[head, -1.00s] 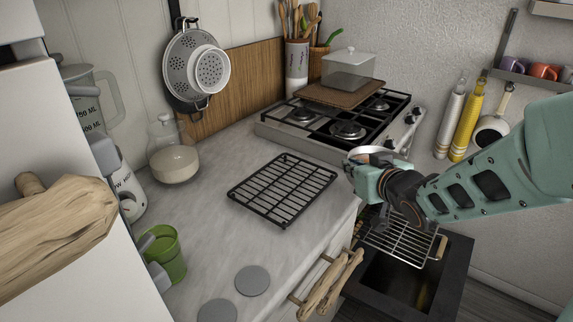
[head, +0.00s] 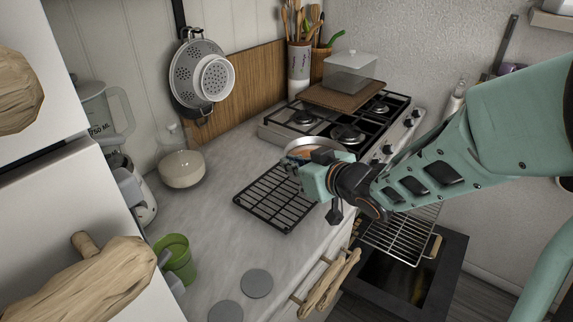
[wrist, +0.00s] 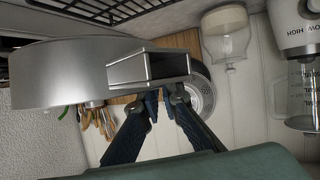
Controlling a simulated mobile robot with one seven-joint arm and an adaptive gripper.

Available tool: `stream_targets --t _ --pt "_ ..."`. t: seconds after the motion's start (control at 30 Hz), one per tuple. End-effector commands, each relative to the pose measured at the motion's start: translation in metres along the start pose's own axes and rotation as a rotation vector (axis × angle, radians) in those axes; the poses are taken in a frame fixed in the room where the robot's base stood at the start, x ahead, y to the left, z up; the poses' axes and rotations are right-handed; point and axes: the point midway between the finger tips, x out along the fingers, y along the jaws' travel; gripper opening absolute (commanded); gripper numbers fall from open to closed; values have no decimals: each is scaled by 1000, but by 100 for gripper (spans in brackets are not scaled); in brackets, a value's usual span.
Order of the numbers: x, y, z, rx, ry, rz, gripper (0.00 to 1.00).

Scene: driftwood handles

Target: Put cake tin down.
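The cake tin (head: 313,143) is a round, shallow grey metal tin with a brownish-orange patch visible inside. In the wrist view, its smooth side wall and a box-like metal bracket (wrist: 148,67) fill the left and middle. My gripper (head: 311,168) is shut on the tin at this bracket, with its dark fingers (wrist: 163,98) against it. It holds the tin over the far right end of the black wire cooling rack (head: 262,203) on the counter. My gripper hides part of the tin in the head view. I cannot tell the exact gap between tin and rack.
The gas hob (head: 347,133) lies just behind the tin, with a lidded clear box (head: 350,72) on a brown board. A glass jar (head: 182,169) and a green cup (head: 177,258) stand left of the rack. The open oven (head: 385,275) is below right.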

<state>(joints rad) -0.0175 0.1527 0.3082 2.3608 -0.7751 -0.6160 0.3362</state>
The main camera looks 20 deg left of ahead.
Motion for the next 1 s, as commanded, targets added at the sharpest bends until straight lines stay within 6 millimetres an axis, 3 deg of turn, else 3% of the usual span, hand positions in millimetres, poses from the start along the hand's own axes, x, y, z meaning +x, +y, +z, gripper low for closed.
stream_targets --t 0.2,0.4,0.67,1.0 --pt "51 -26 11 1 3 -5 0" --pt "79 -37 25 -2 4 -1 0" --pt "91 -42 30 -2 6 1 0" --pt "109 -47 61 -1 6 2 0"
